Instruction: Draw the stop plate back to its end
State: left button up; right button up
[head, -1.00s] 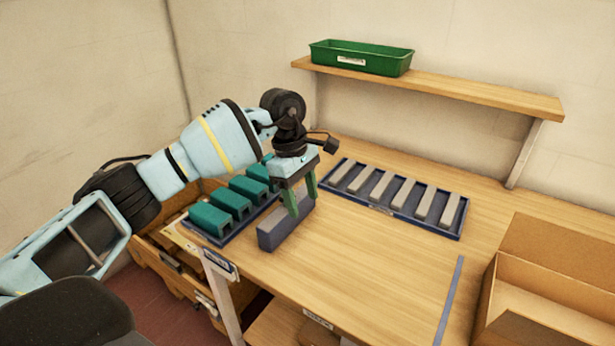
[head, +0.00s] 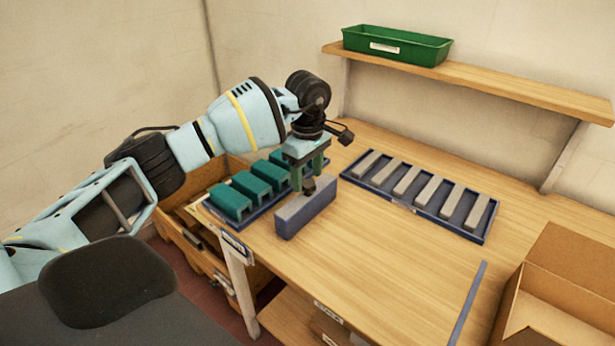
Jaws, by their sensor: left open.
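A long grey-blue block (head: 306,210) lies on the wooden table near its left front part in the head view. A small dark knob-like part (head: 309,186) shows at its top. I cannot tell for sure whether this part belongs to the stop plate; no other stop plate stands out. My left gripper (head: 309,177) points down over the block with its green fingers open, close around or just above the dark part. Whether they touch it is unclear. My right gripper is not in view.
A tray of teal blocks (head: 232,203) sits just left of the grey-blue block. A blue tray (head: 404,203) with several grey bars lies behind right. An open cardboard box (head: 560,285) is at the right. The table's middle (head: 390,260) is clear.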

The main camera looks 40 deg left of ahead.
pick_arm(q)
jog(key=shift+f, duration=0.7)
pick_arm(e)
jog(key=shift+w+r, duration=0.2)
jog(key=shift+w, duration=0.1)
